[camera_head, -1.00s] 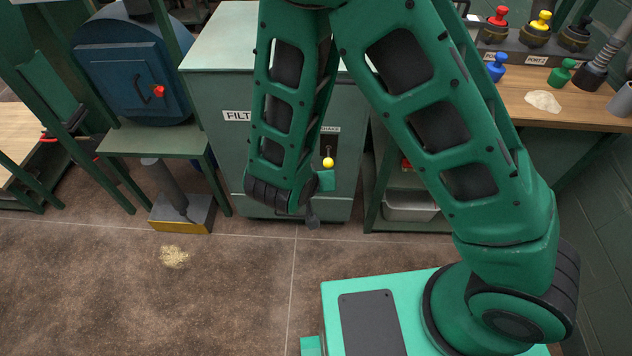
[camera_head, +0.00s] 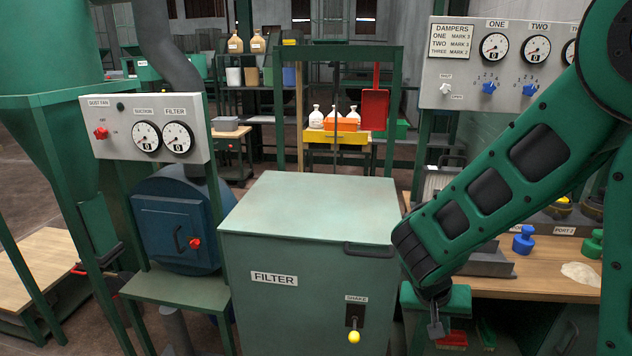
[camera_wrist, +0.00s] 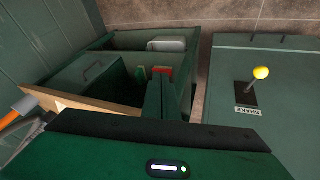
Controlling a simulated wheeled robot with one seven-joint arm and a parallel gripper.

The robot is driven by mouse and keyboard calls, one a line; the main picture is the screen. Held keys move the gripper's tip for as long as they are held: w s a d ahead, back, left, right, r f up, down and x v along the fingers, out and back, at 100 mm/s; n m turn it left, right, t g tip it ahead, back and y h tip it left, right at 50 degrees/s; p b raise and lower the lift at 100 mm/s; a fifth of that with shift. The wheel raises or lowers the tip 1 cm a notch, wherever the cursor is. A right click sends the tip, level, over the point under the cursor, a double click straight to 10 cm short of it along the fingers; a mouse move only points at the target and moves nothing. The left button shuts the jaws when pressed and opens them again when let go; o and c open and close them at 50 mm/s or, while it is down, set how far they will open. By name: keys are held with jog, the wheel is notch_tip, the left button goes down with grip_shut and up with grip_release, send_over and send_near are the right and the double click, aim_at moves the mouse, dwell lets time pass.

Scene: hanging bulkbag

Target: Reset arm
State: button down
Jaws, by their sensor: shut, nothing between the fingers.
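My arm comes down from the upper right in the head view. My gripper (camera_head: 436,326) hangs at its lower end, pointing down, just right of the filter cabinet (camera_head: 265,318). Its fingers are together with nothing between them. The shake lever (camera_head: 354,336) with a yellow knob is on the cabinet front, to the left of my gripper and apart from it. In the wrist view the yellow knob (camera_wrist: 261,73) is at the right.
A bench (camera_head: 545,270) with blue and green knobs stands at right, behind my arm. The damper panel (camera_head: 470,70) is above it. A fan panel (camera_head: 150,128) and blue drum (camera_head: 178,235) stand at left.

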jog(key=s+d+r+m+g+y, duration=0.2)
jog(key=s+d+r, duration=0.55)
jog(key=d, duration=0.25)
jog(key=s+d+r+y, duration=0.1)
jog(key=s+r, duration=0.1)
jog(key=s, duration=0.5)
jog(key=s+d+r+y, duration=0.1)
jog(key=s+r+y, duration=0.1)
jog(key=s, duration=0.5)
jog(key=shift+d+r+g, duration=0.3)
jog(key=shift+r, duration=0.4)
jog(key=shift+w+f, duration=0.25)
jog(key=shift+w, duration=0.35)
